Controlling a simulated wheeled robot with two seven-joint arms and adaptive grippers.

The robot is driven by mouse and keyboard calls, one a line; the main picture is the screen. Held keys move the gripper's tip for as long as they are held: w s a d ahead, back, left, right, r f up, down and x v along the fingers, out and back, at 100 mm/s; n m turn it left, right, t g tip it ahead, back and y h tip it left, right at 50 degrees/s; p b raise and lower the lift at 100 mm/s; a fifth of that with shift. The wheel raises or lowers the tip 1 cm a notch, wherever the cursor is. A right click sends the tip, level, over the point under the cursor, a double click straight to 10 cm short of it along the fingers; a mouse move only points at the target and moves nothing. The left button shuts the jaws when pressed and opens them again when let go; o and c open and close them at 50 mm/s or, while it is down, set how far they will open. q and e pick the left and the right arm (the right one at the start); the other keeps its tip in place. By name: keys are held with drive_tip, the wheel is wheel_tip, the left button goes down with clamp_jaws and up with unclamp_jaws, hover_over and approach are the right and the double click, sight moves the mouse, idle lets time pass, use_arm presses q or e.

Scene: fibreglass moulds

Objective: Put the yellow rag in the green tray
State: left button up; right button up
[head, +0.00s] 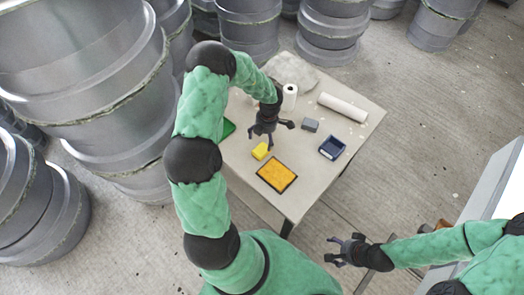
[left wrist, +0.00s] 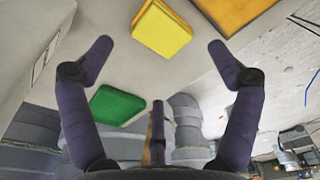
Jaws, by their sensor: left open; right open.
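The yellow rag (head: 260,151), a small folded square, lies on the table just in front of my left gripper (head: 267,138). In the left wrist view the rag (left wrist: 162,28) lies beyond the spread, empty fingers of the open left gripper (left wrist: 160,48), apart from them. The green tray (head: 229,128) is at the table's left edge, mostly hidden behind my left arm. It shows whole in the left wrist view (left wrist: 117,106), and nothing is seen in it. My right gripper (head: 343,249) is open and empty, off the table at the lower right.
An orange panel with a dark rim (head: 277,175) lies near the table's front edge. A blue tray (head: 332,147), a grey block (head: 310,125), a white roll lying down (head: 342,107) and an upright roll (head: 289,97) are to the right. Large grey moulds (head: 90,70) stand close at the left.

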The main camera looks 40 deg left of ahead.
sight(261, 150)
use_arm(q)
wheel_tip(261, 150, down, 3)
drive_tip(key=shift+a+r, duration=0.1)
drive_tip(key=f+b, duration=0.1)
drive_tip(key=f, duration=0.1)
drive_tip(key=s+f+b, duration=0.1)
drive_tip(key=f, duration=0.1)
drive_tip(key=shift+f, duration=0.4)
drive_tip(key=shift+s+r, duration=0.1)
drive_tip(key=shift+c, duration=0.3)
drive_tip(key=c, duration=1.1)
